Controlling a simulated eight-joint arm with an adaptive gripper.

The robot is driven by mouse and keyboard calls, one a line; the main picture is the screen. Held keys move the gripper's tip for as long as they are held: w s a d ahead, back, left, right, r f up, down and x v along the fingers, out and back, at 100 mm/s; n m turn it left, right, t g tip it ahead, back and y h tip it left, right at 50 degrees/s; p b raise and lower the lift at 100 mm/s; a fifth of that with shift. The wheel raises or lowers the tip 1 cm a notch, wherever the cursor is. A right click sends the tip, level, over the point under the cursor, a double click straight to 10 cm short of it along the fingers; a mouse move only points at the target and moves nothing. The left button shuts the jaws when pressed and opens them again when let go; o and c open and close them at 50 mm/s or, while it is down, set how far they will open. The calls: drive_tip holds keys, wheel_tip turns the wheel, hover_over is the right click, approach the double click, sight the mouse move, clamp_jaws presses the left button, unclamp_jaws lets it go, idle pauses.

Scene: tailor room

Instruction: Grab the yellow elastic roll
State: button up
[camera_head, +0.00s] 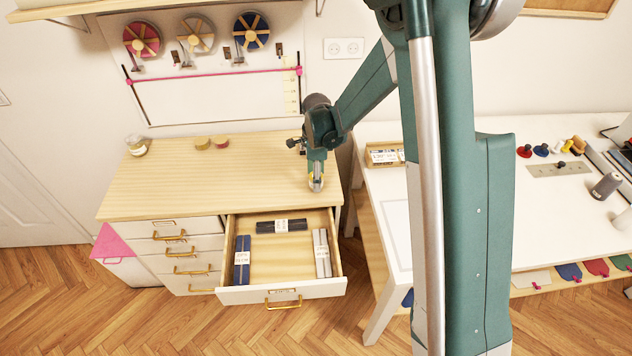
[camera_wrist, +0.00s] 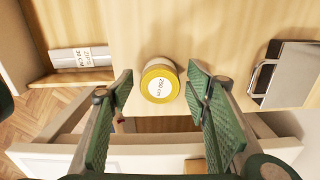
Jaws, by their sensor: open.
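The yellow elastic roll (camera_wrist: 160,80) has a white "250 cm" label facing the wrist camera. In the wrist view it lies between the spread green fingers of my gripper (camera_wrist: 161,90), with a gap on both sides. In the head view my gripper (camera_head: 316,182) points down near the front right of the wooden cabinet top (camera_head: 190,180), just behind the open drawer. A yellowish bit of the roll shows at its fingertips there. The fingers hide most of it, and I cannot tell its exact height against them.
The open drawer (camera_head: 285,291) holds several zip packs, including a silver one (camera_head: 322,255). Two small rolls (camera_head: 211,143) and a jar (camera_head: 137,146) stand at the back of the cabinet top. A white table (camera_head: 385,205) stands to the right. Much of the cabinet top is clear.

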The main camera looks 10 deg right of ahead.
drive_tip(key=shift+f, duration=0.75)
drive_tip(key=c, duration=1)
